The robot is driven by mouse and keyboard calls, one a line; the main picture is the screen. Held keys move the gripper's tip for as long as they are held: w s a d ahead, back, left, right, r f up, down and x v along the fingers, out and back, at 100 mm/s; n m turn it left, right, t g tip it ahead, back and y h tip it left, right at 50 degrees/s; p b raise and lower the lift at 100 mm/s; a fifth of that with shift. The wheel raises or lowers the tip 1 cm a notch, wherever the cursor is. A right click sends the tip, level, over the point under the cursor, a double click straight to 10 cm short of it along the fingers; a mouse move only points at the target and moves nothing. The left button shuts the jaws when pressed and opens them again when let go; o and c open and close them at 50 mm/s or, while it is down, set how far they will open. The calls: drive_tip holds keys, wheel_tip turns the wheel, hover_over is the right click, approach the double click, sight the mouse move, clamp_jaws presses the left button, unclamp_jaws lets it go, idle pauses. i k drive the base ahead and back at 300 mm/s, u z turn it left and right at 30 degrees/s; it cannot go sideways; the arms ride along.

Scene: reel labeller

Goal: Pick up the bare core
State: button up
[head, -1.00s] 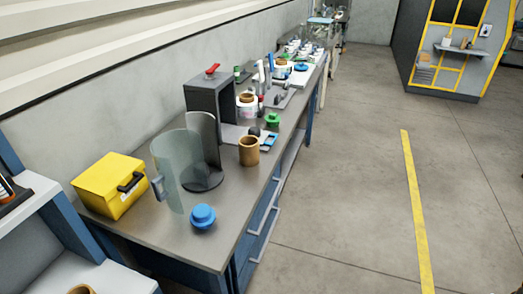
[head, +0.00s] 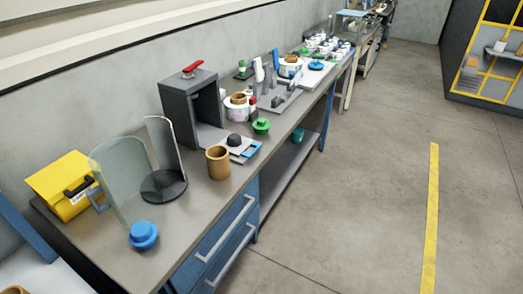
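The bare core is a brown cardboard-like tube (head: 218,164) standing upright near the front edge of the workbench (head: 205,194), its open top showing. Nothing touches it that I can see. Another brown core (head: 239,98) shows in the top of a white reel (head: 237,111) farther back. A brown rim (head: 15,290) is cut off at the bottom left corner. My gripper is not in view.
A blue knobbed piece (head: 144,235), a clear curved guard (head: 122,180) and a yellow box (head: 66,186) stand left of the core. A grey frame with a red handle (head: 188,100) stands behind it. Open floor (head: 370,200) lies right of the bench.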

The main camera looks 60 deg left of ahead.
sight(217, 156)
drive_tip(key=u, duration=0.05)
drive_tip(key=i, duration=2.15)
drive_tip(key=u, duration=4.7)
drive_tip(key=i, duration=1.05)
drive_tip(key=z, duration=0.05)
